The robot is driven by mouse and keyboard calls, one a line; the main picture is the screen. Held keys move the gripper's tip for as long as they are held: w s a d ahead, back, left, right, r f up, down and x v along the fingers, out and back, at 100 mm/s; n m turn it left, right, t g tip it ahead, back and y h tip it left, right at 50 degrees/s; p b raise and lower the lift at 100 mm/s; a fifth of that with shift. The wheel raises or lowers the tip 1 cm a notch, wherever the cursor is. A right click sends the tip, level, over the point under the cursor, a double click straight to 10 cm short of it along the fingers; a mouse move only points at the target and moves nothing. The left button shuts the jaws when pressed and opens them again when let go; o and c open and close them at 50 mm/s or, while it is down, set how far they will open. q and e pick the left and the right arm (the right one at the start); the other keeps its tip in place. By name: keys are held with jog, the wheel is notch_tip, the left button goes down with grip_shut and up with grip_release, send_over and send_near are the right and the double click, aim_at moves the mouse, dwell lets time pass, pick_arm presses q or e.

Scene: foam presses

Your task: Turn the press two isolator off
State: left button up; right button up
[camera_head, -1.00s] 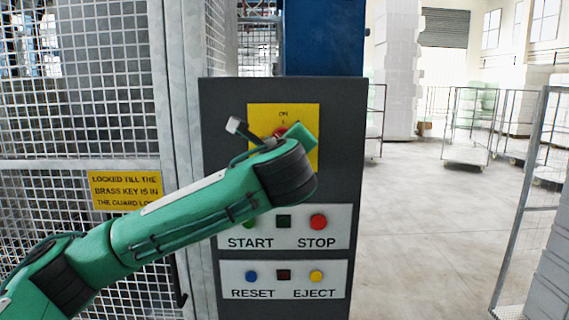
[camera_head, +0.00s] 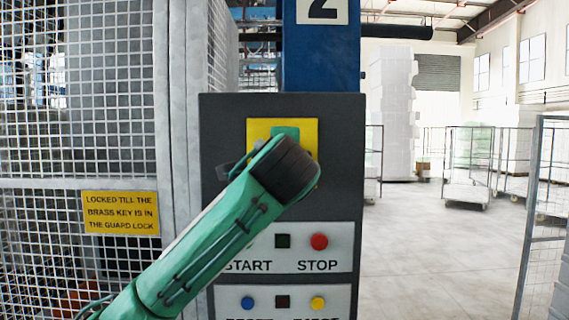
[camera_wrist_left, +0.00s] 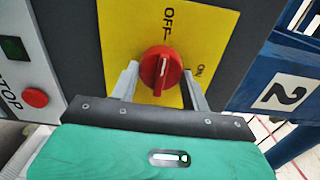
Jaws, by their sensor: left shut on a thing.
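The press two isolator is a red knob (camera_wrist_left: 162,66) on a yellow plate (camera_wrist_left: 115,22), which also shows in the head view (camera_head: 309,128). In the left wrist view, OFF is printed above the knob and ON to its right. The knob's white mark points up, roughly to the OFF side. My left gripper (camera_wrist_left: 160,78) has a finger on each side of the knob and is shut on it. In the head view my left wrist hides the knob and most of the plate's lower part. My right gripper is in no view.
Below the isolator on the dark panel (camera_head: 222,140) are a red STOP button (camera_head: 319,241), a blue button (camera_head: 247,302) and a yellow button (camera_head: 317,303). A mesh guard (camera_head: 80,110) with a yellow sign (camera_head: 120,212) stands left. Open floor (camera_head: 430,255) lies right.

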pick_arm(q)
jog(key=shift+n, duration=0.3)
jog(key=o, duration=1)
jog(key=shift+a, duration=0.1)
jog(key=shift+s, duration=0.1)
jog(key=s+b, duration=0.5)
jog(key=s, duration=0.8)
jog(key=shift+s, duration=0.25)
